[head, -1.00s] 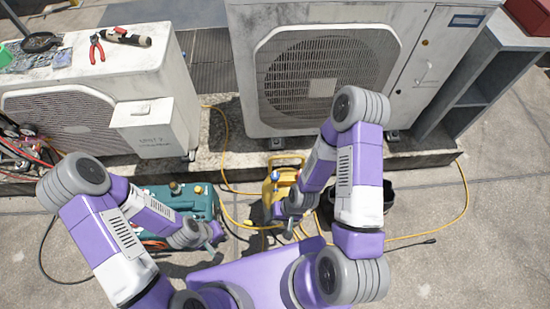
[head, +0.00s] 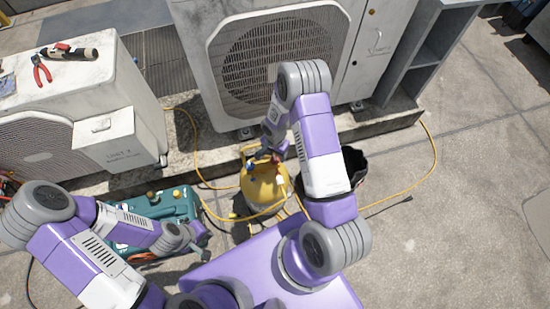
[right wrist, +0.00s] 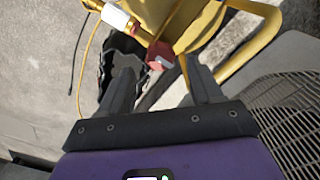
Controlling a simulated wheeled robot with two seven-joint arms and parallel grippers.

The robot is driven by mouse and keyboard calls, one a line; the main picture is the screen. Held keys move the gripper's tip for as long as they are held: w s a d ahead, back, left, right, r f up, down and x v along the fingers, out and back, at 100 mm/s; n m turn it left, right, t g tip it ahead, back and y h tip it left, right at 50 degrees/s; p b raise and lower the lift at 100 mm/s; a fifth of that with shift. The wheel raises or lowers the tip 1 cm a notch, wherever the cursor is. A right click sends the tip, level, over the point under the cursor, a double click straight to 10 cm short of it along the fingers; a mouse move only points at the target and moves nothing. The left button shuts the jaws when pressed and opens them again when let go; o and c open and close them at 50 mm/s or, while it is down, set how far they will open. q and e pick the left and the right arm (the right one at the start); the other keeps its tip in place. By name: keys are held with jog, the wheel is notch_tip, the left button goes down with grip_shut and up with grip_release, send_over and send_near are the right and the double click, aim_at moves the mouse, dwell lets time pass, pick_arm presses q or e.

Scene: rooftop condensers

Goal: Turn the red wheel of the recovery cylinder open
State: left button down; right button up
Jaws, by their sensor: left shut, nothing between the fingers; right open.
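The yellow recovery cylinder (head: 265,187) stands on the rooftop floor in the middle of the head view. My right gripper (head: 268,157) is at its top, pointing down, and partly hides the valve there. In the right wrist view the red wheel (right wrist: 160,56) shows as a small red piece with a grey face, just ahead of the gap between my open right fingers (right wrist: 161,84). I cannot tell whether either finger touches it. Yellow cylinder tubing (right wrist: 258,45) runs close beside it. My left gripper (head: 199,240) is shut and empty, beside the teal machine.
The teal machine (head: 160,207) sits left of the cylinder and a black bucket (head: 352,166) right of it. A yellow hose (head: 431,165) loops over the floor. White condensers (head: 207,62) stand behind on a ledge. The floor at right is clear.

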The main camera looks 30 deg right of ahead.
aim_at(275, 159)
jog(key=shift+f+b, duration=0.45)
jog(key=shift+f, duration=1.3)
jog(key=c, duration=1)
jog(key=shift+c, duration=0.2)
